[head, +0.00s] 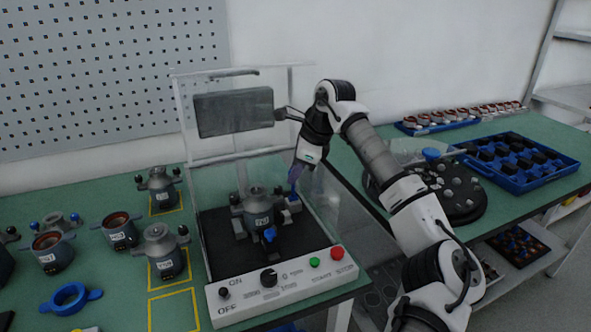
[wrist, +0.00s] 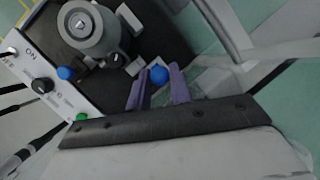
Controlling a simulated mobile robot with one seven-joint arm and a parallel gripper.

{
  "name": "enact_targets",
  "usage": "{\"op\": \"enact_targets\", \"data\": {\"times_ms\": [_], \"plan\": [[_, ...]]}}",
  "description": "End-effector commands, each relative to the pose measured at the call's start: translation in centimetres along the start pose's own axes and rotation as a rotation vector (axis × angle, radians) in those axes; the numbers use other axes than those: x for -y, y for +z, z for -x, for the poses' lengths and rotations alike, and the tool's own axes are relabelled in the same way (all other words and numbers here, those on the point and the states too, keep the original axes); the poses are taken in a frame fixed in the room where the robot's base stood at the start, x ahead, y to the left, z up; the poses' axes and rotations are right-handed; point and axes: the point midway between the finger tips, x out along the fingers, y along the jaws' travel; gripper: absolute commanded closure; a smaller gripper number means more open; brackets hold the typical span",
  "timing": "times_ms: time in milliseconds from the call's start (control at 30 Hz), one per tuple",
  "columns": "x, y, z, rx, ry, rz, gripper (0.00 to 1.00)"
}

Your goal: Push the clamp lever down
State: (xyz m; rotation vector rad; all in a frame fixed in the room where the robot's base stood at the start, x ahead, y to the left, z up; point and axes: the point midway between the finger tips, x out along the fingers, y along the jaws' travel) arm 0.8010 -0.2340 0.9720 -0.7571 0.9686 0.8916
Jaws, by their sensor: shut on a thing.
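The clamp lever's blue ball knob (wrist: 159,74) sits between the two purple fingers of my gripper (wrist: 158,82) in the wrist view. The fingers are shut on it. A grey stator housing (head: 258,210) stands upright on the station's black plate, just left of my gripper. It also shows in the wrist view (wrist: 92,30). The lever's arm is mostly hidden, so I cannot tell its exact angle.
Another blue knob (head: 270,236) sticks out at the housing's front. The control panel (head: 280,285) has a black dial, a green button and a red button. Clear guard panels and a grey screen (head: 233,111) surround the station. More housings (head: 165,250) stand on the left.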

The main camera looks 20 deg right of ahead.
Motion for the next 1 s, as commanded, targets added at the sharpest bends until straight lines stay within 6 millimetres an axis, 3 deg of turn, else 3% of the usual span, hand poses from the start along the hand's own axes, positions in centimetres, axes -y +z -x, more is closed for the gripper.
{"op": "enact_targets", "data": {"times_ms": [367, 1000], "plan": [[-0.6, -0.6, -0.7, 0.056, -0.102, 0.033, 1.0], [-1.5, -0.8, 0.2, 0.126, -0.226, 0.074, 1.0]]}}
